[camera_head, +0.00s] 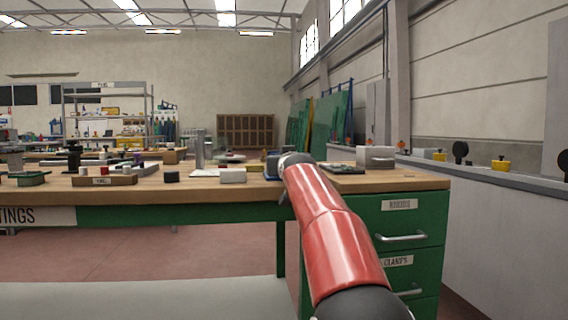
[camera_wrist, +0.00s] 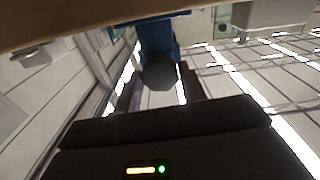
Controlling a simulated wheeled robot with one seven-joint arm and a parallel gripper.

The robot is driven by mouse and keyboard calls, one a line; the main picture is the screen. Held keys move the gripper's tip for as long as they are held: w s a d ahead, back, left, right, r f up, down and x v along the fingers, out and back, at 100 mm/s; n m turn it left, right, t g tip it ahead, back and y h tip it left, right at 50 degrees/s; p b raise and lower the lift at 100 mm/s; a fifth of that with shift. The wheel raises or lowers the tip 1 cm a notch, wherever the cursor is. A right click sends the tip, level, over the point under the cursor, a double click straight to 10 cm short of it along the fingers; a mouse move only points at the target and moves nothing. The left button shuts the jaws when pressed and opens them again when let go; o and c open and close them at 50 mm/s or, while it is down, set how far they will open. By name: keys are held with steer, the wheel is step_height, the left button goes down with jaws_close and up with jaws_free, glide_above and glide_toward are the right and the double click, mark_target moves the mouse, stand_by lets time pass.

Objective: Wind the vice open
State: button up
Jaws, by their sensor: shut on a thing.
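The blue vice (camera_wrist: 157,34) shows in the wrist view at the top middle, against the wooden bench edge. A dark grey, blunt-ended knob or handle end (camera_wrist: 160,76) sits in front of it. My gripper (camera_wrist: 160,88) has one finger on each side of this grey piece and is shut on it. In the head view a small part of the blue vice (camera_head: 271,166) shows at the bench's front edge, left of my red arm. My arm's end hides the rest of the vice and the gripper there. How far the vice jaws stand apart cannot be seen.
The wooden bench top (camera_head: 420,183) holds several small items, including a grey block (camera_head: 233,175) left of the vice and a grey box (camera_head: 375,157) to its right. Green drawers (camera_head: 405,222) stand below, right of my arm. A grey counter (camera_head: 500,215) runs along the right.

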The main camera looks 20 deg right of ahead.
steer(key=n, duration=0.5)
steer(key=shift+f+n, duration=0.2)
steer(key=shift+n, duration=0.1)
steer(key=n+p, duration=0.2)
steer(key=n, duration=0.2)
steer(key=shift+n, duration=0.3)
steer(key=n+p, duration=0.3)
steer(key=n, duration=0.2)
steer(key=shift+r, duration=0.1)
steer(key=n+p, duration=0.2)
steer(key=n, duration=0.3)
steer(key=shift+n, duration=0.3)
steer(key=shift+d, duration=0.1)
steer(key=o, duration=0.8)
steer(key=shift+o, duration=0.9)
